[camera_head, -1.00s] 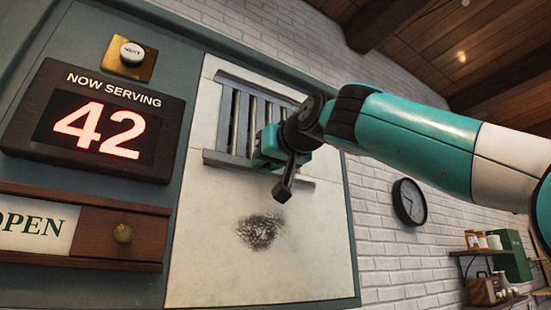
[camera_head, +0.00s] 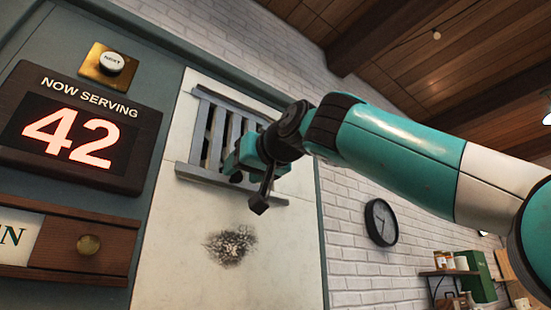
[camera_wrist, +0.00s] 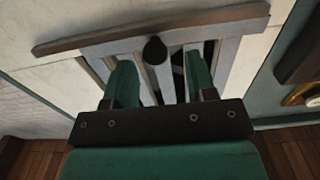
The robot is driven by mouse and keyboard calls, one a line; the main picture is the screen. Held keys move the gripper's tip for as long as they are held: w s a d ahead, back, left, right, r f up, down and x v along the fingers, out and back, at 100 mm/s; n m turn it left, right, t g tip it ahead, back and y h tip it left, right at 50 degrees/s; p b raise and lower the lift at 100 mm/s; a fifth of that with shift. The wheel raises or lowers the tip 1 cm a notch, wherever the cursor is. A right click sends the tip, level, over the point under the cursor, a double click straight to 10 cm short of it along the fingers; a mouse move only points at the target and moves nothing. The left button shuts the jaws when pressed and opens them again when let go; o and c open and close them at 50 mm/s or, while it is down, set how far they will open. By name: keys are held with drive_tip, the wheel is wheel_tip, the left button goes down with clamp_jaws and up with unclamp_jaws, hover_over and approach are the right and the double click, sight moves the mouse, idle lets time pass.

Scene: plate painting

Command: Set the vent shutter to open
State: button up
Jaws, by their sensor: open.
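The vent shutter (camera_head: 222,188) is a pale grey slatted frame on a white panel, with dark gaps between some slats. In the wrist view its bottom rail (camera_wrist: 215,28) crosses the top of the picture. A dark round knob (camera_wrist: 155,50) stands in front of the slats there. My gripper (camera_wrist: 160,64) is open, with one teal finger on each side of the knob and slats. I cannot tell whether either finger touches them. In the head view my gripper (camera_head: 240,158) is at the vent's lower right and hides part of it.
A dark smudge (camera_head: 231,245) marks the panel below the vent. A clock (camera_head: 381,222) hangs at right.

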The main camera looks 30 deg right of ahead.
drive_tip(key=s+d, duration=0.3)
drive_tip(key=s, duration=1.1)
drive_tip(key=shift+s, duration=0.25)
drive_tip(key=w+a+f+n+g+y+b, duration=0.1)
drive_tip(key=w+a+f+n+g, duration=0.15)
drive_tip(key=a+f, duration=0.35)
drive_tip(key=w+a+f+n+g+y, duration=0.1)
drive_tip(key=w+a+f+n, duration=0.25)
drive_tip(key=f, duration=0.55)
wheel_tip(320, 180, down, 20)
drive_tip(key=r+g+h+b, duration=0.1)
drive_tip(key=g, duration=0.4)
drive_tip(key=s+d+f+g, duration=0.2)
drive_tip(key=s+f+g, duration=0.2)
drive_tip(key=s+f, duration=0.4)
drive_tip(key=s+d+f+m+g+b, duration=0.1)
drive_tip(key=s+f+g, duration=0.4)
drive_tip(key=f, duration=1.1)
drive_tip(key=s+d, duration=0.1)
drive_tip(key=s, duration=0.2)
